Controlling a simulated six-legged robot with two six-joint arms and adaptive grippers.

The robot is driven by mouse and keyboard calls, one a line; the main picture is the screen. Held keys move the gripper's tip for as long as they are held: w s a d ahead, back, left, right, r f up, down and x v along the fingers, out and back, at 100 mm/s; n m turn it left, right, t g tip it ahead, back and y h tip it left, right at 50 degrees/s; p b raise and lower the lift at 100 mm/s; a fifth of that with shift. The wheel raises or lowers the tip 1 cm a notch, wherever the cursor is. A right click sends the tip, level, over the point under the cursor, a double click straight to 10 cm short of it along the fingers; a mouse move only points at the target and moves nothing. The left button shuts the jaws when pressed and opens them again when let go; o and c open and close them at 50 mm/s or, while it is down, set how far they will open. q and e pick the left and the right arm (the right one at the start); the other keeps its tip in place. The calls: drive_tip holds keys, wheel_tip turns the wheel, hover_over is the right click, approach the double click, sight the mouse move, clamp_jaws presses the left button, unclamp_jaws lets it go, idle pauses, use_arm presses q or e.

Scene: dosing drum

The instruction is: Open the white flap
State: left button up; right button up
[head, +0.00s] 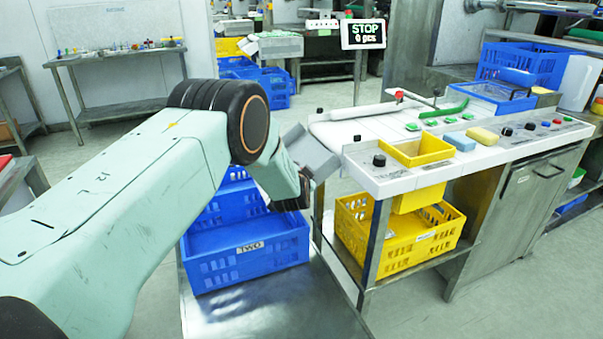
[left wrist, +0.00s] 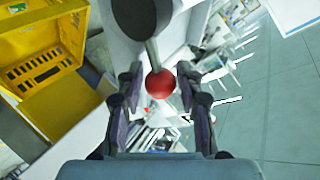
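A pale grey-white flap (head: 314,155) slopes at the left end of the white worktop in the head view; it looks like the task's flap. My left gripper (head: 292,200) is just below and left of it, mostly hidden by my own arm. In the left wrist view my left gripper (left wrist: 160,78) is open, its dark fingers on either side of a red ball knob (left wrist: 161,85). Small gaps show between knob and fingers. The knob ends a metal lever with a black round hub (left wrist: 143,15). The knob is hidden in the head view. My right gripper is not in view.
Blue crates (head: 247,258) stand on a metal table below my left arm. A yellow hopper (head: 416,150) sits in the worktop (head: 372,178), with a yellow crate (head: 398,238) underneath. Buttons and black knobs line the worktop's front. A screen (head: 363,33) reads STOP.

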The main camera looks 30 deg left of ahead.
use_arm(q)
drive_tip(key=shift+o, duration=1.2)
